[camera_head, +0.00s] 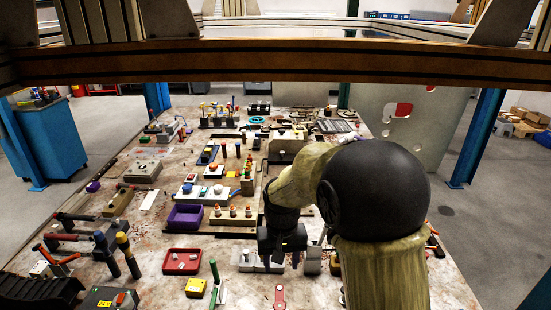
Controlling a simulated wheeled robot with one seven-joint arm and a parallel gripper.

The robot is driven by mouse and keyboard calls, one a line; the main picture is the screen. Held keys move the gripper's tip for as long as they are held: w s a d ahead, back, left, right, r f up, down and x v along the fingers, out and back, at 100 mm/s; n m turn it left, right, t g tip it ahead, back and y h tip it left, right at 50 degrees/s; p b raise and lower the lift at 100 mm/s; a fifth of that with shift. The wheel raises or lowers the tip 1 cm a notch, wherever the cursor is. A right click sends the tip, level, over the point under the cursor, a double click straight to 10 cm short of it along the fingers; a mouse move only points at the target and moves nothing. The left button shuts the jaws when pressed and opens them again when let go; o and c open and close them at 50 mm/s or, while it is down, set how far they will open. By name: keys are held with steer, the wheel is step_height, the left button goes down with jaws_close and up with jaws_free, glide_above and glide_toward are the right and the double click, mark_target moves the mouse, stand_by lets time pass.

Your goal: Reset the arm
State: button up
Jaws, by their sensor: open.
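My arm rises at the lower right, with a large black joint and a pale yellowish link. It bends to the left and down over the worktable (150,205). My gripper (283,268) hangs at the end of the arm, pointing down over the front middle of the table. Its dark body shows, and its fingers look apart. I see nothing held between them. A light grey block (248,262) lies right by the gripper; I cannot tell whether they touch.
A wooden beam (280,65) crosses above the table. A purple bin (186,217) and a red tray (182,262) lie left of my gripper. Hammers and upright handles crowd the left edge. Blue posts (477,140) stand beside the table. Little of the tabletop is clear.

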steer(key=s+d+m+t, duration=0.1)
steer(key=s+d+t, duration=0.1)
steer(key=s+d, duration=1)
steer(key=shift+s+d+f+t, duration=0.25)
steer(key=shift+d+f+t, duration=0.05)
steer(key=shift+d, duration=0.4)
stand_by(0.9)
